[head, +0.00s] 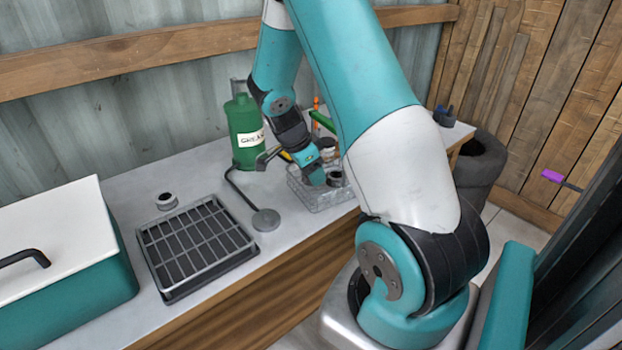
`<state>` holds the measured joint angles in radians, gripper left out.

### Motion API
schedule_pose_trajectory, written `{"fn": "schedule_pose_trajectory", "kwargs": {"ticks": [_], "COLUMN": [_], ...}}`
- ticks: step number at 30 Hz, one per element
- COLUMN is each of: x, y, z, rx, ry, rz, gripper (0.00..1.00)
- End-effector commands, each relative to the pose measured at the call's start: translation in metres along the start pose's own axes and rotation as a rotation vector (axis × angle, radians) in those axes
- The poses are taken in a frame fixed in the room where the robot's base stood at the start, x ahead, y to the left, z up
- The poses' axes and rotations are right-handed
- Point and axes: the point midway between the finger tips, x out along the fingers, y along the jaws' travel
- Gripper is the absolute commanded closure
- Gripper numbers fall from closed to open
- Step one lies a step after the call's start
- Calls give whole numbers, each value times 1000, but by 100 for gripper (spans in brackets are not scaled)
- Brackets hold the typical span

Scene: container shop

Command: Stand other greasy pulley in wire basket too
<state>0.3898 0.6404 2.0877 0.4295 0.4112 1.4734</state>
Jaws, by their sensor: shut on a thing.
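The wire basket (322,203) stands on the bench near its front edge, partly behind my arm. My gripper (314,177) points down into it and is shut on a greasy pulley, which the fingers mostly hide. A dark round pulley (335,179) shows in the basket just right of the fingertips; I cannot tell whether it is the held one or a separate one. I cannot see whether the held pulley touches the basket floor. A small pale and dark ring-shaped part (167,201) sits on the bench behind the black grid tray.
A green labelled bottle (245,132) stands behind the basket. A black grid tray (193,245) and a teal box with a white lid (75,275) are to the left. A grey disc on a bent rod (266,219) lies between tray and basket. A dark bin (480,165) stands right.

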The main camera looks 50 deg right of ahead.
Motion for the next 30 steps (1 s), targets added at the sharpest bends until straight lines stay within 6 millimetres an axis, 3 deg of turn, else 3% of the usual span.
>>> {"fn": "schedule_pose_trajectory", "kwargs": {"ticks": [6,17,18,20,30], "x": [26,32,31,30,27], "y": [0,0,0,0,0], "z": [11,14,13,13,12], "rx": [-1,0,0,0,0], "ry": [0,0,0,0,0], "rz": [2,-1,-1,0,0], "gripper": [68,68,33,19,17]}}
